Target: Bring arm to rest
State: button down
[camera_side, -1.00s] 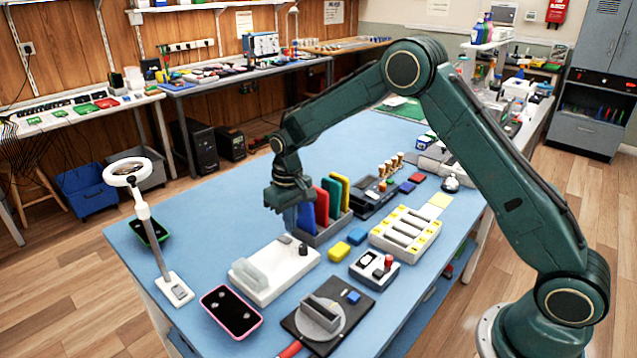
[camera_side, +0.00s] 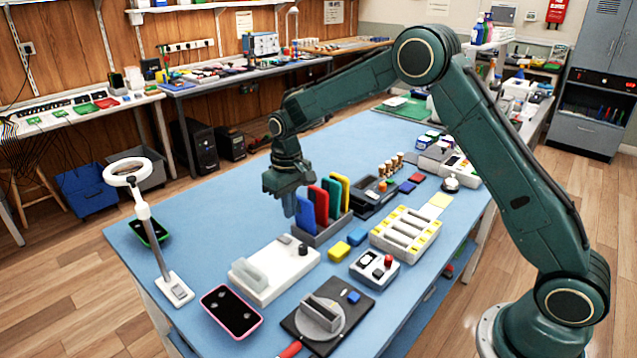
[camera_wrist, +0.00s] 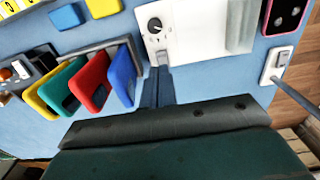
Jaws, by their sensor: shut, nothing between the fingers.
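My gripper (camera_side: 289,204) hangs over the blue table (camera_side: 225,215), pointing down, shut and empty. In the side view it is just left of a grey rack (camera_side: 322,236) that holds upright blue, red, green and yellow pieces. The blue piece (camera_side: 306,216) stands nearest to the fingers. In the wrist view my shut fingers (camera_wrist: 158,78) show between the blue piece (camera_wrist: 122,72) and a white device with a black knob (camera_wrist: 155,25). I cannot tell how high above the table the fingertips are.
A white device (camera_side: 270,275) lies in front of the gripper. A pink-edged phone (camera_side: 231,312), a magnifier lamp (camera_side: 150,225) and a white slotted tray (camera_side: 405,232) stand around. The table's far left part is clear.

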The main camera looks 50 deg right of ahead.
jog(key=s+d+r+t, duration=0.1)
jog(key=s+r+t, duration=0.2)
jog(key=s+r, duration=1.35)
jog(key=s+r+t, duration=0.2)
jog(key=s, duration=1.6)
jog(key=shift+s+d+r+t, duration=0.2)
jog(key=shift+s+d+t, duration=0.1)
jog(key=shift+s+d, duration=0.1)
jog(key=shift+w+r, duration=0.1)
jog(key=shift+w, duration=0.1)
